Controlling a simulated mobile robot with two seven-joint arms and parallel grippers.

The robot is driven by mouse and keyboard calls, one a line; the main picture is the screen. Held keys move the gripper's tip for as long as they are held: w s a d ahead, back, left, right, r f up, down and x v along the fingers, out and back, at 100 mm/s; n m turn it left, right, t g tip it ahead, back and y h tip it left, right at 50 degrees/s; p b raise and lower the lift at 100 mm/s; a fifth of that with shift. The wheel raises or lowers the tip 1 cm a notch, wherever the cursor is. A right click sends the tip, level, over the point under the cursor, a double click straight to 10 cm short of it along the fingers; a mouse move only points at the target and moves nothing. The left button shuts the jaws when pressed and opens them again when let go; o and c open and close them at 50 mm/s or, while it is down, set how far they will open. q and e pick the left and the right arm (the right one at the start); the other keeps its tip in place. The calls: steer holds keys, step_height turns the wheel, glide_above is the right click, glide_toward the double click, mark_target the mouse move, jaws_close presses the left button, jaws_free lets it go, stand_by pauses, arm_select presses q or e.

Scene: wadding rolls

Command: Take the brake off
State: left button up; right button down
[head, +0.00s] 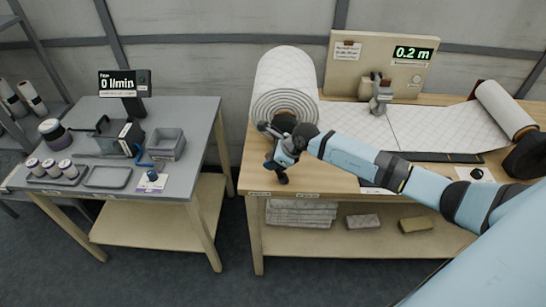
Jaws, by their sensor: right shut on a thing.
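A large white quilted wadding roll (287,75) lies on the left end of the wooden bench, its spiral end facing me. Its white quilted sheet (365,125) runs right across the bench. My right gripper (276,152) is at the front of this roll, just above the bench's front edge. It is shut on a small dark part that looks like the brake; my fingers and wrist hide most of it, so I cannot tell its position. My left gripper is not in view.
The wooden bench (340,183) also bears a beige panel (362,62) reading 0.2 m, a clamp-like device (380,95) and a second roll (505,108). A grey table (190,182) at left holds a meter (124,82), trays and small spools. A floor gap separates them.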

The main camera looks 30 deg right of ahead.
steer(key=shift+w+a+f+g+h+p, duration=0.2)
steer(key=shift+w+a+g+h+p, duration=0.15)
steer(key=shift+h, duration=0.25)
steer(key=shift+s, duration=0.1)
steer(key=c, duration=0.9)
jaws_free()
steer(key=shift+a, duration=0.1)
steer(key=b+v, duration=0.2)
steer(key=v, duration=1.1)
steer(key=shift+r, duration=0.35)
